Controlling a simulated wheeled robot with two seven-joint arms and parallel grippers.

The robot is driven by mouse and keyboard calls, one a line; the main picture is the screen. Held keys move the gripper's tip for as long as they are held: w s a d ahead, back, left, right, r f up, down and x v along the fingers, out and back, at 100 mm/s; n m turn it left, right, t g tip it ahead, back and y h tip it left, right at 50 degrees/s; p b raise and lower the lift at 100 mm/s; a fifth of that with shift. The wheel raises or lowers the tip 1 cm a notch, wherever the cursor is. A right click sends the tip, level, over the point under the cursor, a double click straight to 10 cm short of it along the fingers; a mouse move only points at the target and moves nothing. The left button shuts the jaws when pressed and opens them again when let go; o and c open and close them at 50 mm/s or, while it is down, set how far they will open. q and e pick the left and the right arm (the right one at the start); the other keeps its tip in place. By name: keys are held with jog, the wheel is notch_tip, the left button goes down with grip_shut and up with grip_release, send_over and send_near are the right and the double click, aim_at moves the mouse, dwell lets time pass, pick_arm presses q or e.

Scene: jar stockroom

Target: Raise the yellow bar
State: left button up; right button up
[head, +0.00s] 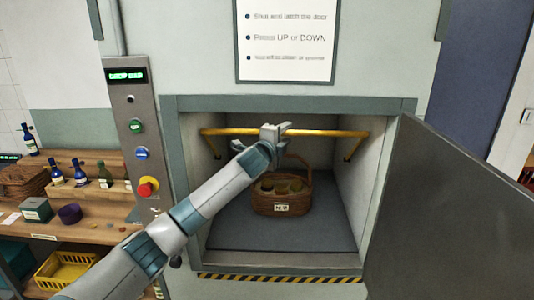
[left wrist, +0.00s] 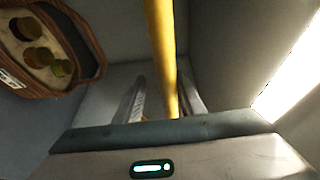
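The yellow bar (head: 342,133) runs level across the upper opening of the lift compartment, with a short bent bracket at each end. My left gripper (head: 275,134) is at the middle of the bar. In the left wrist view, the yellow bar (left wrist: 161,45) passes between the two fingers (left wrist: 163,100). The fingers stand apart on either side of it, with a thin gap showing at the left finger, so the gripper looks open around the bar. My right gripper is in neither view.
A wicker basket (head: 283,208) with jars stands on the compartment floor below the bar; it also shows in the left wrist view (left wrist: 88,62). The grey door (head: 455,215) hangs open at right. A button panel (head: 135,150) is at left, beside wooden shelves (head: 85,232).

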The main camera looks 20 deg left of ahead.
pick_arm(q)
jog(key=s+a+b, duration=0.1)
jog(key=s+b, duration=0.4)
jog(key=s, duration=1)
jog(key=shift+a+r, duration=0.3)
jog(key=shift+a, duration=0.05)
jog(key=shift+f, duration=0.1)
